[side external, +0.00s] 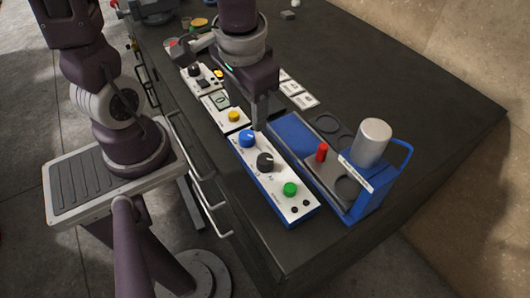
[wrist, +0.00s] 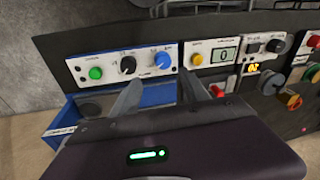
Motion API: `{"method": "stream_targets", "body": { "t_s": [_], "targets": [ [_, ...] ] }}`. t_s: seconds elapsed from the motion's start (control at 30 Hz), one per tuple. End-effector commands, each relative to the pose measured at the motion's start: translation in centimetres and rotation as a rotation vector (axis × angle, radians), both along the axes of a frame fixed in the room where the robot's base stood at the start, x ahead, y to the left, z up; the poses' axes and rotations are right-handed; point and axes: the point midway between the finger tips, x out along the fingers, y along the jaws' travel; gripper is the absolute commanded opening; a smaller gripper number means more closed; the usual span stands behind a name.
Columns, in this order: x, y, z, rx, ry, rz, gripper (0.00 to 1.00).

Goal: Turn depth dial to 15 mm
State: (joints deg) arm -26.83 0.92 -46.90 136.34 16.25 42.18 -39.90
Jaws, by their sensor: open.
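A white-faced control panel on a blue housing (side external: 262,190) carries a blue knob (side external: 247,138), a black knob (side external: 265,161) and a green knob (side external: 290,189). The wrist view also shows the blue knob (wrist: 162,59), the black knob (wrist: 128,65) and the green knob (wrist: 95,73). Their labels are too small to read, so I cannot tell which is the depth dial. My gripper (side external: 260,112) is open and points down beside the far end of this panel, close to the blue knob and apart from it. Its fingers (wrist: 160,88) show empty in the wrist view.
A blue press fixture with a grey cylinder (side external: 372,142) and a red part (side external: 322,152) stands beside the panel. A small unit with a yellow button (side external: 234,116) and a display (wrist: 224,55) reading 0 adjoins it. White cards (side external: 298,94) lie behind. The right tabletop is clear.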

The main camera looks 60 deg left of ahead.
Motion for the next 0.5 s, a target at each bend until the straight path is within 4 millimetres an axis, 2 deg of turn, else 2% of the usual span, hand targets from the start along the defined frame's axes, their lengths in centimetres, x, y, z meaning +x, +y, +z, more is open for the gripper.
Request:
{"method": "stream_targets", "body": {
  "t_s": [0.07,0.2,0.33,0.5],
  "targets": [
    [0.4,-1.8,-1.5,-0.090,0.050,0.022,0.53],
    [0.7,-4.1,-2.1,-0.201,0.076,0.053,0.53],
    [0.7,-4.6,-3.0,-0.221,0.081,0.056,0.53],
    [0.6,-4.8,-6.0,-0.218,0.083,0.052,0.53]
  ]
}}
